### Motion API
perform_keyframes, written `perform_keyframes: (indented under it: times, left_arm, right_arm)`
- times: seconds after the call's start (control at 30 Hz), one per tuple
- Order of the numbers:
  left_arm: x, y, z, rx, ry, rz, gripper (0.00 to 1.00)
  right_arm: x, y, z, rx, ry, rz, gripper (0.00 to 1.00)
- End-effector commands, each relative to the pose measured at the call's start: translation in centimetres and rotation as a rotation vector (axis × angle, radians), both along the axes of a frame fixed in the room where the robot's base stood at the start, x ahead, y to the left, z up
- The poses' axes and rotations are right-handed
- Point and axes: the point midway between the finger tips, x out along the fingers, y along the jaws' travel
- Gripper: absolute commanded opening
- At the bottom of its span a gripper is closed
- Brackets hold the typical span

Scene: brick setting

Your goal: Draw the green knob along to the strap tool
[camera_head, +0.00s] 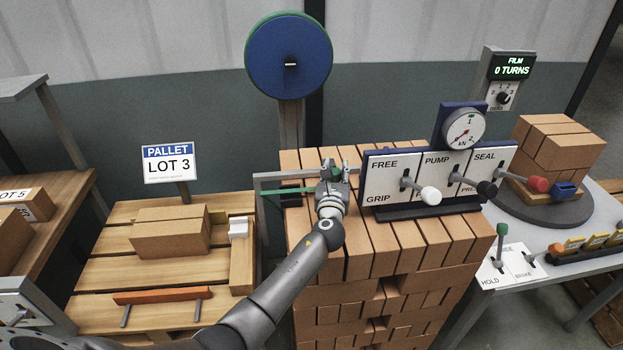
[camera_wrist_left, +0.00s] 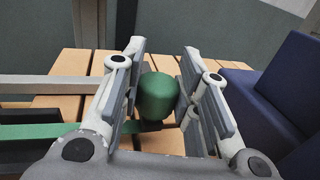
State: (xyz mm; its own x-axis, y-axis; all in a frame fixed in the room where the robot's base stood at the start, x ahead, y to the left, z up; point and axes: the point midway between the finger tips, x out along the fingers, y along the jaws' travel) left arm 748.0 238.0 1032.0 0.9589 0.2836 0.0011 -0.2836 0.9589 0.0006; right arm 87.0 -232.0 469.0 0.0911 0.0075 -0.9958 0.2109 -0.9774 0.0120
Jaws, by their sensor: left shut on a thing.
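The green knob (camera_wrist_left: 158,95) stands upright between the two fingers of my left gripper (camera_wrist_left: 160,80) in the left wrist view. The gripper is shut on it. In the head view my left gripper (camera_head: 336,168) is over the top of the brick stack, and its fingers mostly hide the knob. A green strap (camera_head: 286,190) runs left from the gripper; it also shows in the wrist view (camera_wrist_left: 40,131). The strap tool appears to be the white panel (camera_head: 385,165) with levers and a round gauge (camera_head: 463,129), just right of the gripper. My right gripper is not in view.
A grey rail (camera_head: 283,175) runs beside the strap. A blue reel (camera_head: 289,56) stands behind the brick stack (camera_head: 375,255). The panel's white lever knob (camera_head: 430,195) sticks out forward. A pallet table (camera_head: 110,240) is at left, a side bench (camera_head: 520,215) at right.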

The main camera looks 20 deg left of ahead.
Motion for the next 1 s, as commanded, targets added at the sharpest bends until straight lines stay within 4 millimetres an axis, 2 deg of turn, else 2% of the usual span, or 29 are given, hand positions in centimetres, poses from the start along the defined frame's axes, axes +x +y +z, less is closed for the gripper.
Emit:
perform_keyframes:
  times: [0.2,0.57,0.6,0.7,0.8,1.0]
  left_arm:
    - [1.0,-1.7,-0.1,-0.002,0.002,-0.001,0.00]
    - [1.1,-1.8,-0.1,-0.002,0.002,0.001,0.00]
    - [1.1,-1.8,-0.1,-0.002,0.002,0.001,0.31]
    - [1.1,-1.8,-0.1,-0.002,0.002,0.001,0.44]
    - [1.1,-1.8,-0.1,-0.002,0.002,0.001,0.53]
    - [1.1,-1.7,-0.1,0.000,0.001,0.001,0.53]
  right_arm:
    - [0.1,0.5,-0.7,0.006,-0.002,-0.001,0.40]
    - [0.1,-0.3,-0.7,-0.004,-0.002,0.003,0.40]
    - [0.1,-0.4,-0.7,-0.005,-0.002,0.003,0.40]
    - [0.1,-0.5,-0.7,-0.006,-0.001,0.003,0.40]
    - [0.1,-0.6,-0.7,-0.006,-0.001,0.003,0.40]
    - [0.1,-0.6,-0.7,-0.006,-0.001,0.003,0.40]
